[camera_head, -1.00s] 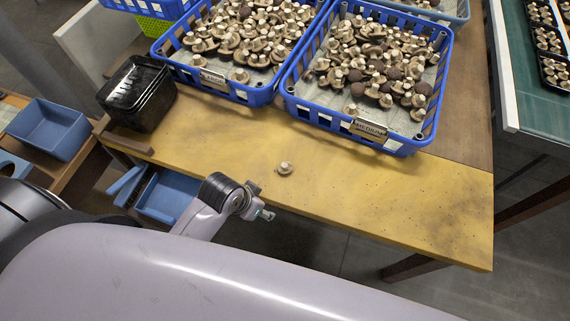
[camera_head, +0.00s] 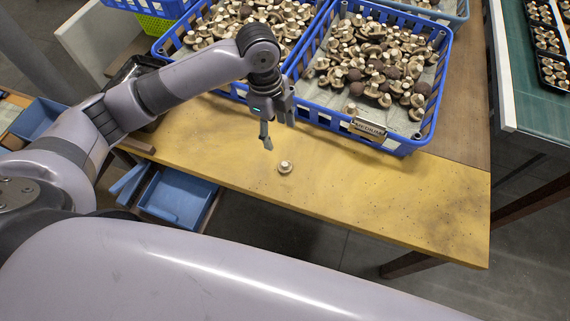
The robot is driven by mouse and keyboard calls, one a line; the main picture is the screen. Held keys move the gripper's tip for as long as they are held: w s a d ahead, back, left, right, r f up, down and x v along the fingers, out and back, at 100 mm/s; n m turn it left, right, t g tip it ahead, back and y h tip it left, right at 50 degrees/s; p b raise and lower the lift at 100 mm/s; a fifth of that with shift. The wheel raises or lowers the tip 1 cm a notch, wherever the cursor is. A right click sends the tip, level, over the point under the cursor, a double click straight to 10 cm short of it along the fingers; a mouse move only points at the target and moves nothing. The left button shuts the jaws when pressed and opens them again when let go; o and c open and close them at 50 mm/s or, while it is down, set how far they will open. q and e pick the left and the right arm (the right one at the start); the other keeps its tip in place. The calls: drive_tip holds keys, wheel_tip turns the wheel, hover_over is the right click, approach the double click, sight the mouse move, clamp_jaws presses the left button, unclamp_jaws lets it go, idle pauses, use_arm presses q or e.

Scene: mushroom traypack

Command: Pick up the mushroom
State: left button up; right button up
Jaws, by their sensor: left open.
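A single mushroom (camera_head: 285,167) with a pale stem and brownish cap lies alone on the yellow table, near its front edge. My left gripper (camera_head: 278,136) is above the table, just behind and slightly left of this mushroom in the picture. It points downward with its fingers apart and nothing between them. It is apart from the mushroom. More mushrooms fill the blue basket (camera_head: 431,133) with a label on its front, and another blue basket (camera_head: 240,92) partly hidden behind my left arm. My right gripper is not in view.
A black tray stack (camera_head: 128,70) is mostly hidden behind my left arm. Blue bins (camera_head: 178,197) sit below the table's front edge at left. The yellow table (camera_head: 400,200) is clear to the right of the mushroom. A green table (camera_head: 540,100) with black trays stands at right.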

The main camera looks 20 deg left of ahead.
use_arm(q)
drive_tip(key=p, duration=0.2)
hover_over(285, 163)
drive_tip(key=a, duration=0.1)
drive_tip(key=f, duration=1)
drive_tip(key=shift+s+f, duration=0.25)
drive_tip(key=shift+f, duration=0.6)
drive_tip(key=shift+w+d+f+p, duration=0.1)
drive_tip(key=shift+d+f+p, duration=0.05)
drive_tip(key=shift+f, duration=0.7)
drive_tip(key=shift+w+d+f+p, duration=0.1)
drive_tip(key=shift+d+f+p, duration=0.1)
drive_tip(key=shift+f, duration=0.65)
drive_tip(key=shift+w+d+f+p, duration=0.1)
drive_tip(key=shift+d+f, duration=0.05)
drive_tip(key=shift+f, duration=0.7)
drive_tip(key=c, duration=0.8)
